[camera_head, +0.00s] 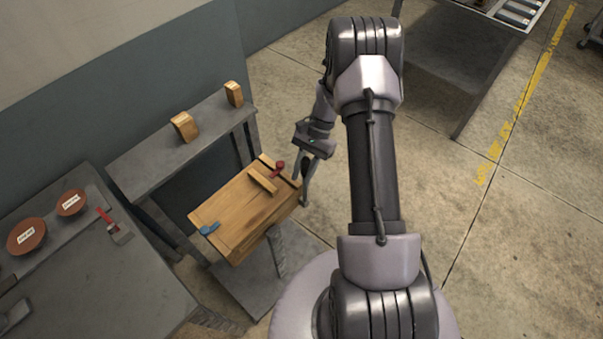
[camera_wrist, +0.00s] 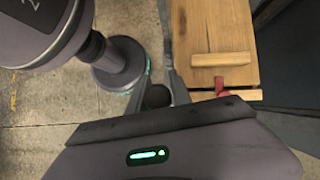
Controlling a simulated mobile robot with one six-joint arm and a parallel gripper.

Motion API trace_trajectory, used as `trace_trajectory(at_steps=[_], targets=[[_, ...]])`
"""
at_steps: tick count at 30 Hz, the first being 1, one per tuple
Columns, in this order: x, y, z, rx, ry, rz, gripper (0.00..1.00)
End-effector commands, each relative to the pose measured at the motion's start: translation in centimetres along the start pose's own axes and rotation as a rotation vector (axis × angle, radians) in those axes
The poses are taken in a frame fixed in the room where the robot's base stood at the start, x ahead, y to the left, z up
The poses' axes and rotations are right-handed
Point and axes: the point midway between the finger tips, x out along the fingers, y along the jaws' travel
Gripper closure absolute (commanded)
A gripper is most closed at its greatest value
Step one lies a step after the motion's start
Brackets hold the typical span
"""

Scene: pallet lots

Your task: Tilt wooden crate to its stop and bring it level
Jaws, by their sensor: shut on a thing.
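The wooden crate (camera_head: 236,222) sits on a grey stand, its lid-like top with a raised wooden bar (camera_head: 262,181) facing up. I cannot tell surely whether it is level or slightly tilted. A red piece (camera_head: 278,168) is at its far right corner and a blue piece (camera_head: 209,229) at its near left. My gripper (camera_head: 302,180) is at the crate's right end, shut on a dark round knob. In the wrist view the knob (camera_wrist: 156,96) shows between the fingers, beside the crate (camera_wrist: 205,28); its joint with the crate is hidden.
A grey bench (camera_head: 155,156) with two wooden blocks stands behind the crate. A grey table (camera_head: 110,285) at left holds two reddish-brown discs and a red-handled brush (camera_head: 117,230). The stand's post (camera_head: 277,252) is under the crate.

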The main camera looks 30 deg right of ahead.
Motion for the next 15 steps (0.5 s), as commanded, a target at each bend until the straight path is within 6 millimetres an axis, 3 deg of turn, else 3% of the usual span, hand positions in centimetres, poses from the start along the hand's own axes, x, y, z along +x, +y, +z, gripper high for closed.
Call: trace_trajectory(at_steps=[10,11,13,15], targets=[[0.15,0.15,-0.30,-0.003,0.004,0.002,1.00],[0.16,0.16,-0.31,-0.003,0.005,0.002,0.69],[0.15,0.14,-0.28,-0.003,0.004,0.002,0.55],[0.13,0.13,-0.25,-0.002,0.004,0.002,0.53]])
